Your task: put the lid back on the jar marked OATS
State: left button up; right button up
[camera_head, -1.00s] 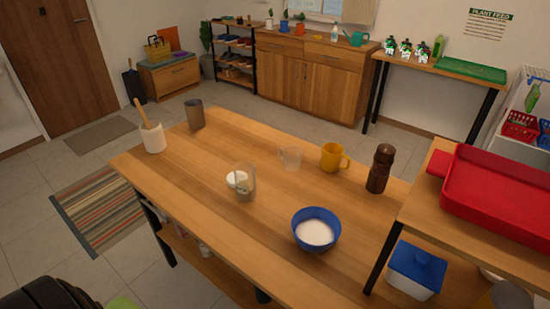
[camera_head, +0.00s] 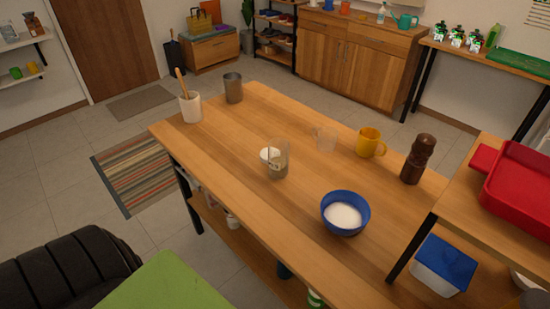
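A clear glass jar (camera_head: 278,161) stands upright on the wooden table, with some contents low inside. A round white object (camera_head: 267,154), possibly a lid, lies just behind and left of it, partly overlapped by the jar in this view. I cannot read any OATS marking from here. Neither of my grippers is in view.
On the table (camera_head: 230,135) are a utensil crock (camera_head: 190,108), grey tumbler (camera_head: 233,88), clear cup (camera_head: 325,138), yellow mug (camera_head: 369,143), brown pepper mill (camera_head: 417,160) and blue bowl of white powder (camera_head: 345,213). A red tray (camera_head: 520,190) sits right. A black padded seat (camera_head: 65,272) is front left.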

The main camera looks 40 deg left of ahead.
aim_at(278, 148)
jog(key=j+z, duration=0.1)
jog(key=j, duration=0.95)
jog(key=k+j+z, duration=0.1)
jog(key=j, duration=0.95)
